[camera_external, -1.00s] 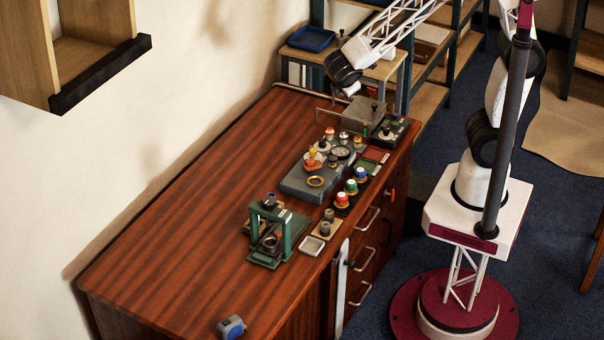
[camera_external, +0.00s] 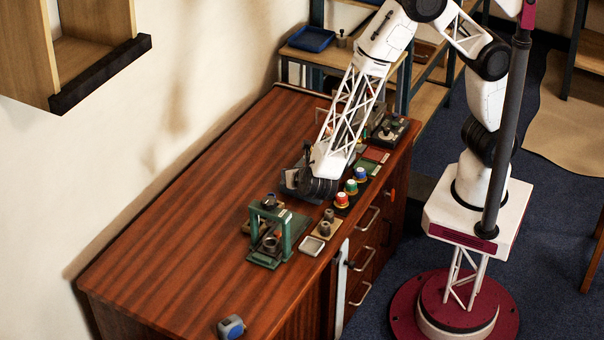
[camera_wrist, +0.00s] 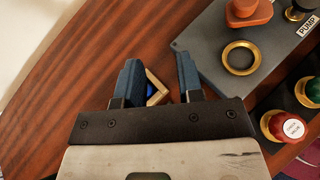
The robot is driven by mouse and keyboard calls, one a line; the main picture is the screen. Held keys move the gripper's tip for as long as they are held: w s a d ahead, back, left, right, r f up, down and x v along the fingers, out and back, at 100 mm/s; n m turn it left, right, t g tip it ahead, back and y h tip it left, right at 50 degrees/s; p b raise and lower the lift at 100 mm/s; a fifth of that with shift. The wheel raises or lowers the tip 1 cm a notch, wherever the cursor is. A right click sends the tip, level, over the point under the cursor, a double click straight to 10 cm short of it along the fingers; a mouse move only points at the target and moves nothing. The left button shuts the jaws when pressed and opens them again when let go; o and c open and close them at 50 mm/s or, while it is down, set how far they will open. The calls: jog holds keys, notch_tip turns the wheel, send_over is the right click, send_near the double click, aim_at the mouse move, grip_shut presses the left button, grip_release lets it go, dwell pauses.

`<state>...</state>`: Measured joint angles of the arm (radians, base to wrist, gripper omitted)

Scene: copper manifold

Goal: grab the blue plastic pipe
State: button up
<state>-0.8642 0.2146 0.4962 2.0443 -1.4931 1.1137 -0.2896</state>
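A small patch of blue (camera_wrist: 150,89) shows inside a tan, square-edged holder between my fingers in the wrist view. It is mostly hidden, so I cannot tell for sure that it is the blue plastic pipe. My gripper (camera_wrist: 158,64) is open, its two blue-grey fingers apart with nothing held between them. In the external view my wrist hangs over the grey plate, and the fingers cannot be made out there.
The grey plate (camera_wrist: 213,62) with a gold ring (camera_wrist: 241,57) lies to the right of my fingers. Red (camera_wrist: 284,126) and green (camera_wrist: 312,91) knobs stand beyond it. The green press (camera_external: 286,236) stands left of my wrist. The table's left side is clear wood.

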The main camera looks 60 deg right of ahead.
jog(key=a+f+n, duration=0.1)
jog(key=a+f, duration=0.1)
jog(key=s+a+f+n+t+y, duration=0.1)
jog(key=a+f, duration=0.1)
jog(key=s+a+f+n+t+y, duration=0.1)
jog(key=a+f+n, duration=0.1)
jog(key=a, duration=0.1)
jog(key=shift+s, duration=0.1)
jog(key=shift+x, duration=1.3)
jog(key=shift+x, duration=2.6)
jog(key=c, duration=0.5)
